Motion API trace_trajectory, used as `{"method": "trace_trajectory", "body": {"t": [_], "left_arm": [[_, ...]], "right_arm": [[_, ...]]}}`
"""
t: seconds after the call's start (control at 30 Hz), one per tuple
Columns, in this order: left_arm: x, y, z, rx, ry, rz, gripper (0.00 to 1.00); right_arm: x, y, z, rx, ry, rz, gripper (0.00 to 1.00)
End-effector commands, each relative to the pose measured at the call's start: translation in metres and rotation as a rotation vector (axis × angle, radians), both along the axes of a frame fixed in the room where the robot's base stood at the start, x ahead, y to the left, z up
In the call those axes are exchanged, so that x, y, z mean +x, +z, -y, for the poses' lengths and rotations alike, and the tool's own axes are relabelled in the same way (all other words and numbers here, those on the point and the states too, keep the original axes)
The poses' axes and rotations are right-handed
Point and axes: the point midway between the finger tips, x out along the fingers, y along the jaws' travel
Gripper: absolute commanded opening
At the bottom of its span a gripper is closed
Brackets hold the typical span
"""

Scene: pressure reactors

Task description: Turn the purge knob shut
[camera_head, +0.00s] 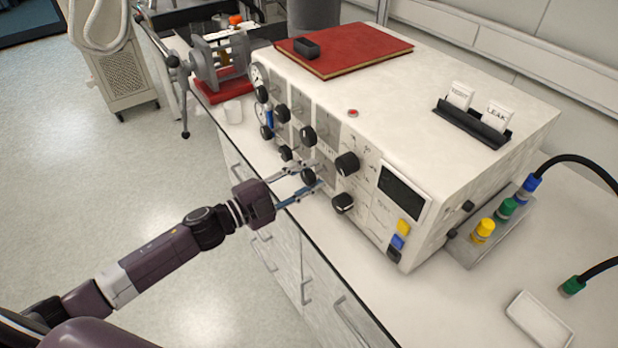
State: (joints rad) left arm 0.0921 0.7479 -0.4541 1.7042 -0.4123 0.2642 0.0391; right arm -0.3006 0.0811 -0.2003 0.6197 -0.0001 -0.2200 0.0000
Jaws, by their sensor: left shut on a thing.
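A white reactor control box (455,90) stands on the bench, with several black knobs on its front panel. My left gripper (317,176) reaches the panel from the left, its fingers on either side of a small black knob (308,177) in the lower row. It is shut on that knob. The panel lettering is too small to read, so I cannot tell by label which knob is the purge one, nor how far it is turned. My right gripper is not in view.
Close to the held knob are a larger black knob (347,164) and a lower one (343,202). A red book (345,50) and a card holder (472,122) sit on the box. A white tray (540,320) lies on the bench at right.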

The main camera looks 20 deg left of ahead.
Motion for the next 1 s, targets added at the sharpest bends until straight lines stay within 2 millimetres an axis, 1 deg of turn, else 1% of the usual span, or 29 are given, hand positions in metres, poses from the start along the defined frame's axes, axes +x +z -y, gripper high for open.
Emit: {"method": "trace_trajectory", "body": {"t": [0.2,0.4,0.7,1.0], "left_arm": [[0.000,-0.002,0.000,0.133,0.000,0.103,0.06],[0.000,-0.002,0.000,0.220,0.000,0.169,0.06],[0.000,-0.001,0.000,0.278,-0.001,0.214,0.06],[-0.001,-0.001,0.000,0.286,-0.001,0.219,0.06]], "right_arm": [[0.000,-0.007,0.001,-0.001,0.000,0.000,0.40],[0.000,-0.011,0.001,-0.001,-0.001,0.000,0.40],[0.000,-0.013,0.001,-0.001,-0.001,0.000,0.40],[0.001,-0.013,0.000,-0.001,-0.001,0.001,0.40]]}}
